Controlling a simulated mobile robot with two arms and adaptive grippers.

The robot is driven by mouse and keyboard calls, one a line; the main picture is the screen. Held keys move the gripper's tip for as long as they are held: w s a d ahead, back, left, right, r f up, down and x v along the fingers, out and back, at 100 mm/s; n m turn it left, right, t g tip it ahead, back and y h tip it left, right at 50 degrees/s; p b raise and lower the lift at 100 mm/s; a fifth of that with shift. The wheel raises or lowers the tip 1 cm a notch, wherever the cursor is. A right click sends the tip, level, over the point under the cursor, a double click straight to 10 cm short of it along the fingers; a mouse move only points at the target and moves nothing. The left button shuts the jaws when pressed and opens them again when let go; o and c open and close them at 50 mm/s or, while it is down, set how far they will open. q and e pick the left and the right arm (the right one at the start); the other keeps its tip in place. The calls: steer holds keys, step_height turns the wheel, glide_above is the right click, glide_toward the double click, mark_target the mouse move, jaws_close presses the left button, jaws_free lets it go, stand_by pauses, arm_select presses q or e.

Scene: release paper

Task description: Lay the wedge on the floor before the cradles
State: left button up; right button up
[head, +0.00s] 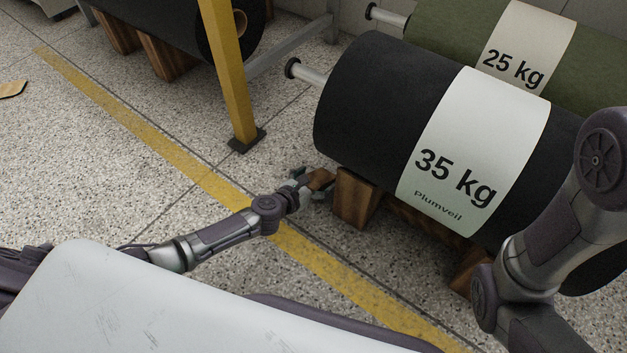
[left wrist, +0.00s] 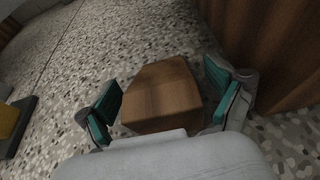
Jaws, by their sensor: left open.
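The brown wooden wedge (head: 319,180) is beside the near wooden cradle block (head: 355,200) under the black 35 kg roll (head: 370,110). In the left wrist view the wedge (left wrist: 160,95) lies between the two green finger pads of my left gripper (left wrist: 163,88). The fingers are open, with floor showing between the pads and the wedge. In the head view my left gripper (head: 312,184) is low, close to the floor. The wedge's underside is hidden, so its contact with the floor cannot be seen. My right gripper is outside both views.
A yellow post (head: 230,80) stands behind my left arm. A yellow line (head: 150,125) crosses the speckled floor. A green 25 kg roll (head: 440,32) lies behind the black one. Another wooden piece (head: 12,89) is at the far left.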

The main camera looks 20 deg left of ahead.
arm_select(q)
steer(key=shift+s+r, duration=0.1)
steer(key=shift+r, duration=0.2)
steer(key=p+v, duration=0.5)
steer(key=v, duration=0.5)
steer(key=shift+s+a+r, duration=0.1)
steer(key=shift+s, duration=0.2)
steer(key=shift+s+a+r+p, duration=0.2)
steer(key=shift+s+p, duration=0.1)
steer(key=shift+s, duration=0.2)
steer(key=shift+f, duration=0.1)
